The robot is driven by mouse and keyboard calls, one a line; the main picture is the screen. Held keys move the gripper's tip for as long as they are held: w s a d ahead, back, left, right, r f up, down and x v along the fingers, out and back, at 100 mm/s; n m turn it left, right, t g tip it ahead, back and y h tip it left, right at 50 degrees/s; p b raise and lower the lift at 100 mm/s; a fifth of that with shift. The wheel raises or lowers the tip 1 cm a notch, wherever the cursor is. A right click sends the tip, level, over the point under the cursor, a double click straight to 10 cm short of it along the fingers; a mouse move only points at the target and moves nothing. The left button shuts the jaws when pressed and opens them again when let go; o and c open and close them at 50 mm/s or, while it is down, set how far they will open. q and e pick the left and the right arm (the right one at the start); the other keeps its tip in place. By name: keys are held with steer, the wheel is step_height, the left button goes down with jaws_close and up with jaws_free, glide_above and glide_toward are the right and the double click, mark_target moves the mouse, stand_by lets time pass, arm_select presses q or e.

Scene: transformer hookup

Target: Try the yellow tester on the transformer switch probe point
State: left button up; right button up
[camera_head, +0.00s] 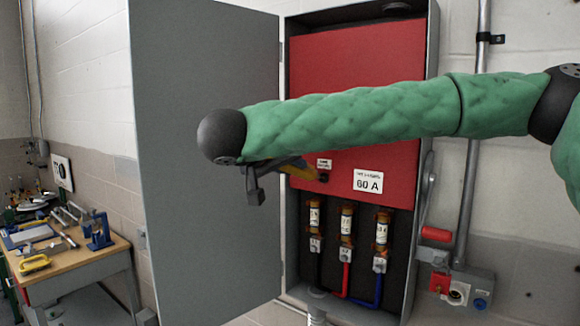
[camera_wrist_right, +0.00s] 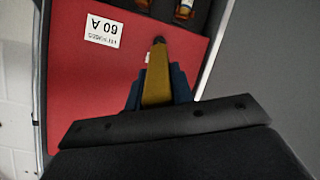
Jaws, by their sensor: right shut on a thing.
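The yellow tester (camera_head: 303,179) is held in my right gripper (camera_head: 270,176), in front of the red panel (camera_head: 350,70) of the open grey cabinet. The wrist view shows the tester (camera_wrist_right: 157,82) between dark blue fingers, its dark tip pointing away from me at the panel. A small dark probe point (camera_head: 323,178) sits under a small white label (camera_head: 324,163) on the panel. The tester's end is close beside it in the head view; I cannot tell whether they touch. My green-sleeved right forearm hides part of the panel. My left gripper is not in view.
The open cabinet door (camera_head: 205,150) stands left of the gripper. Several fuses (camera_head: 346,222) with red and blue cables are below the panel. A lever with a red handle (camera_head: 436,234) is on the right. A workbench (camera_head: 75,262) with tools is at far left.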

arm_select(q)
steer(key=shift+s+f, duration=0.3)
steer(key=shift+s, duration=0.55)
arm_select(e)
steer(key=shift+d, duration=0.1)
stand_by(0.5)
